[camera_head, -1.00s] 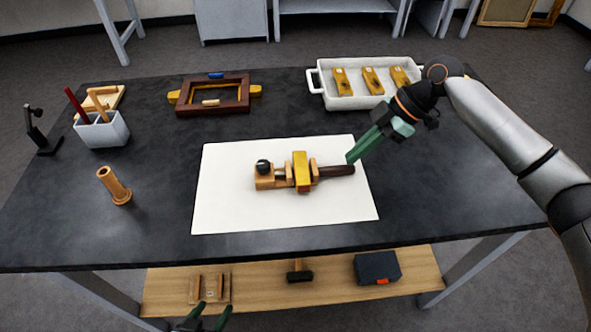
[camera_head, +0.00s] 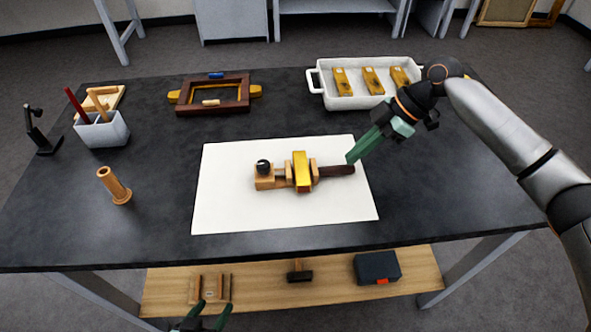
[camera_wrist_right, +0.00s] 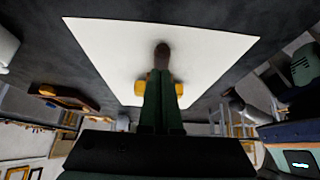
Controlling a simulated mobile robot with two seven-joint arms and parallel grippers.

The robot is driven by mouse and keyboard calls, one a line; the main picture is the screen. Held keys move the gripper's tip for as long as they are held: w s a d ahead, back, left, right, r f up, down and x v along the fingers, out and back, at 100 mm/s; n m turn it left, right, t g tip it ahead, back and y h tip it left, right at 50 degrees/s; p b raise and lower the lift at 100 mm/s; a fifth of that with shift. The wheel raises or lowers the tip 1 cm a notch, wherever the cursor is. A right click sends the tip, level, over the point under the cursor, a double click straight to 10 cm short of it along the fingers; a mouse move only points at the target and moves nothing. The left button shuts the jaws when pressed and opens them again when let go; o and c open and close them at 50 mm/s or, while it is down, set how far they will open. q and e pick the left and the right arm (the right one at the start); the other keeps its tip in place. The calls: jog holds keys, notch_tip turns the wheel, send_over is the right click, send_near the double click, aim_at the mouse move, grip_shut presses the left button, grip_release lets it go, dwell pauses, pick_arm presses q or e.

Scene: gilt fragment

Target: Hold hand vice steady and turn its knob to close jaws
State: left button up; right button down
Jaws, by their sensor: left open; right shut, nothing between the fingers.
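The hand vice (camera_head: 267,182) lies on a white sheet on the dark table, wooden, with its black knob (camera_head: 263,166) at the left and dark handle (camera_head: 338,170) at the right. A gold piece (camera_head: 301,172) sits crosswise at its middle. In the right wrist view the handle (camera_wrist_right: 162,50) shows just beyond the fingers, which partly hide the gold piece (camera_wrist_right: 179,88). My right gripper (camera_head: 350,159) is shut and empty, its green fingertips close to the handle; I cannot tell if they touch it. My left gripper (camera_head: 216,306) is open at the bottom edge, well away from the vice.
A white tray (camera_head: 316,82) with gold pieces stands behind. A dark frame (camera_head: 240,107) lies at the back. The white sheet (camera_head: 225,205) around the vice is clear.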

jog(key=shift+s+f, duration=0.1)
jog(key=shift+f, duration=0.65)
dwell(0.4)
jog(key=shift+s+f, duration=0.1)
jog(key=shift+f, duration=0.1)
dwell(3.1)
